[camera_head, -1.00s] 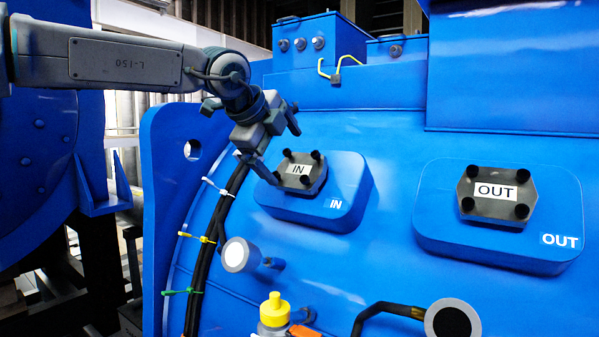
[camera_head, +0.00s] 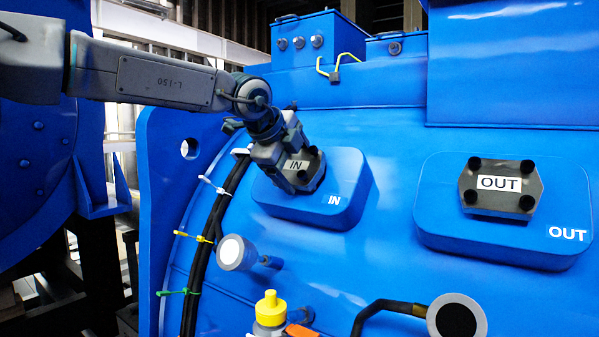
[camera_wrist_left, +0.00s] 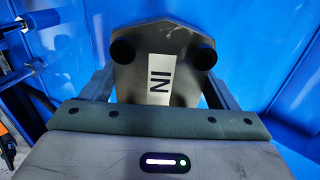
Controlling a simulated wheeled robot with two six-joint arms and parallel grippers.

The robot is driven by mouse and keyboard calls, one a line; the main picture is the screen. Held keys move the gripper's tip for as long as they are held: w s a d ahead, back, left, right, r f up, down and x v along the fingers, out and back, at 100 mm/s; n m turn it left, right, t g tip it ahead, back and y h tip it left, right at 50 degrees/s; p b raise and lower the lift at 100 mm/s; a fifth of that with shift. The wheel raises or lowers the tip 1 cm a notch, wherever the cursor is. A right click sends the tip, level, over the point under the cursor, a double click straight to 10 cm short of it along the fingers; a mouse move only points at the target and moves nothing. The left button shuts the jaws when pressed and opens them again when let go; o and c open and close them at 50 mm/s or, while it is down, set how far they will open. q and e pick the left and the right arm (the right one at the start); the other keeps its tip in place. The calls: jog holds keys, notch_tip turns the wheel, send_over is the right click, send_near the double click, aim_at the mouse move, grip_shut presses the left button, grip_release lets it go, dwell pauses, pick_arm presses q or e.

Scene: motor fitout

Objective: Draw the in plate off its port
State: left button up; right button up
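The in plate (camera_head: 309,172) is a dark plate with a white IN label and black knobs, on a blue raised port pad (camera_head: 345,185) marked IN. My left gripper (camera_head: 301,168) is at the plate and covers its left part in the head view. In the left wrist view the in plate (camera_wrist_left: 160,60) sits between the two fingers, one along each side edge. The fingers (camera_wrist_left: 160,88) stand in from the palm's ends and appear shut on the plate; their tips are partly hidden. The plate appears seated on its pad. My right gripper is not in view.
A similar OUT plate (camera_head: 500,188) sits on its own pad to the right. Black cables (camera_head: 205,235) with coloured ties run down left of the IN pad. A round white-faced lamp (camera_head: 232,252), a yellow-capped bottle (camera_head: 270,308) and a black-faced round fitting (camera_head: 456,318) are below.

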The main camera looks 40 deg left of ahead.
pick_arm(q)
jog(key=c, duration=0.5)
jog(key=shift+a+r, duration=0.15)
jog(key=shift+r, duration=0.1)
jog(key=shift+s+r, duration=0.1)
jog(key=shift+v, duration=1)
jog(key=shift+s+r, duration=0.1)
jog(key=shift+v, duration=0.85)
jog(key=shift+s+r, duration=0.1)
jog(key=shift+s, duration=0.15)
